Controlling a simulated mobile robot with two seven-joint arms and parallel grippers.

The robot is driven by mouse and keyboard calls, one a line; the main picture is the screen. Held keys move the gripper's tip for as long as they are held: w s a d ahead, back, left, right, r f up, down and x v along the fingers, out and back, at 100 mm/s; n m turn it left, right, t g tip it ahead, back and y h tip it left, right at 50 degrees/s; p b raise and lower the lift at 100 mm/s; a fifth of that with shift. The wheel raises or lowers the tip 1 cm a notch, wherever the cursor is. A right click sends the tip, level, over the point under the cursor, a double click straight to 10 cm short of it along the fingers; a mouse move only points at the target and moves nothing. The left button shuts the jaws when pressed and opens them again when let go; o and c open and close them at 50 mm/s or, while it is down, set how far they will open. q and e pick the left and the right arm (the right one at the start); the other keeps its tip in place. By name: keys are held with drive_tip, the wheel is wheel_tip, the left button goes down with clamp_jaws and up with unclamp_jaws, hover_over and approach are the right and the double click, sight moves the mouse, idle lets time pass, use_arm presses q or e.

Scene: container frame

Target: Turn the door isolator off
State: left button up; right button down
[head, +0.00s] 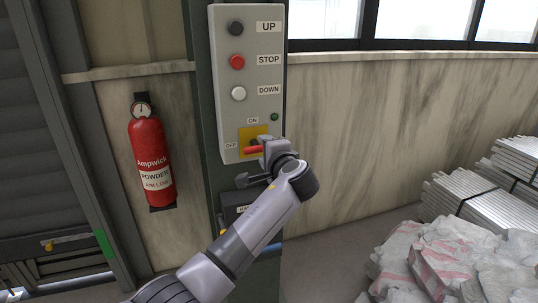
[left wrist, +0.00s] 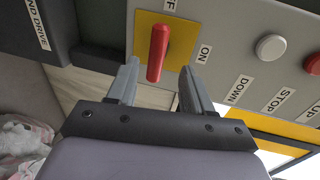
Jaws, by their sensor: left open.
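The door isolator is a red handle (head: 254,149) on a yellow plate (head: 247,136), low on the grey control box. An ON label is above the plate and an OFF label at its left. The handle looks roughly level in the head view; my left gripper (head: 265,151) partly hides it. In the left wrist view the red handle (left wrist: 158,50) stands between the two spread fingers of my left gripper (left wrist: 159,72), with a gap on each side. My left gripper is open. My right gripper is not in view.
The control box (head: 252,50) also carries black, red and white buttons and a small green lamp (head: 275,117). A fire extinguisher (head: 150,158) hangs on the wall at left. White sacks (head: 455,260) and stacked metal pieces (head: 470,200) lie at right.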

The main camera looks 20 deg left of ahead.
use_arm(q)
drive_tip(key=shift+v, duration=1.35)
drive_tip(key=s+f+n+g+h, duration=0.1)
drive_tip(key=s+f+h, duration=0.35)
drive_tip(key=f, duration=0.85)
drive_tip(key=s+f+n+g+h, duration=0.1)
drive_tip(key=s+f+h, duration=0.1)
drive_tip(key=s+f, duration=0.75)
drive_tip(key=s+a+f+n+h, duration=0.1)
drive_tip(key=s+f+n, duration=0.1)
drive_tip(key=s, duration=0.5)
drive_tip(key=s+a+f+n+h, duration=0.1)
drive_tip(key=s+f+n+h, duration=0.1)
drive_tip(key=s+f, duration=0.3)
drive_tip(key=s+a+f+n+h, duration=0.1)
drive_tip(key=s+a+f+n, duration=0.1)
drive_tip(key=s, duration=0.8)
drive_tip(key=shift+s+f+n, duration=0.4)
drive_tip(key=shift+f+n, duration=0.1)
drive_tip(key=shift+f, duration=0.3)
drive_tip(key=shift+h, duration=0.25)
